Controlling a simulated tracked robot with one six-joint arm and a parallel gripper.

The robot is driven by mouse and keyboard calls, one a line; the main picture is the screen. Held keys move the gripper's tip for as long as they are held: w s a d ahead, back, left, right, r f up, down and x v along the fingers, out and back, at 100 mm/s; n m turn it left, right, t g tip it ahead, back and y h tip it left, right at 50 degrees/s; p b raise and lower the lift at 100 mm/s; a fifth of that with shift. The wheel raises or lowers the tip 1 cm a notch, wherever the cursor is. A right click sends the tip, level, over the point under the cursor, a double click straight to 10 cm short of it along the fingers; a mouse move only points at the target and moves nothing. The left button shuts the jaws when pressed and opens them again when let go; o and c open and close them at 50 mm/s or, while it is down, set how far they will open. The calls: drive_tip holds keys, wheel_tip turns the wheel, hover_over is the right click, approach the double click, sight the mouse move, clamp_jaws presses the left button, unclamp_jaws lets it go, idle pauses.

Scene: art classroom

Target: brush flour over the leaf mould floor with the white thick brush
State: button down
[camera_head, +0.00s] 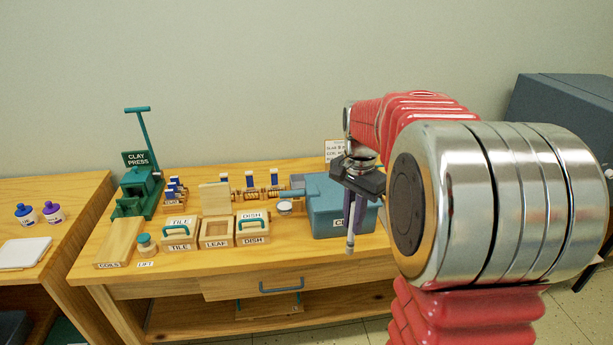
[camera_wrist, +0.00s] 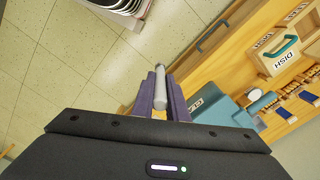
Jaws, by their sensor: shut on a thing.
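My gripper (camera_head: 358,208) hangs at the right end of the bench, in front of the blue box, with its purple fingers shut on a pale, thick rod, which looks like the white thick brush (camera_head: 350,243). The brush points down; its tip is too small to make out. It also shows between the fingers (camera_wrist: 161,100) in the wrist view (camera_wrist: 160,78). The leaf mould (camera_head: 216,243) stands open between the tile and dish moulds, its pale floor facing up, with a light board standing behind it. A small round dish (camera_head: 285,208) is right of the moulds; whether it holds flour I cannot tell.
The tile mould (camera_head: 180,244) and dish mould (camera_head: 252,238) have green-handled lids. The green clay press (camera_head: 137,190), coils board (camera_head: 121,242) and green-topped knob (camera_head: 146,244) are left. The blue box (camera_head: 325,212) stands right of the dish. A narrow bench strip is free in front.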

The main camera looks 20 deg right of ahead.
drive_tip(key=w+a+f+n, duration=0.4)
drive_tip(key=a+f+n, duration=0.2)
drive_tip(key=a, duration=0.3)
drive_tip(key=w+a+f+n, duration=0.5)
drive_tip(key=a+f+n, duration=0.2)
drive_tip(key=a, duration=0.3)
drive_tip(key=shift+w+f+n, duration=0.15)
drive_tip(key=shift+w+n, duration=0.1)
drive_tip(key=shift+n, duration=0.25)
drive_tip(key=shift+a, duration=0.2)
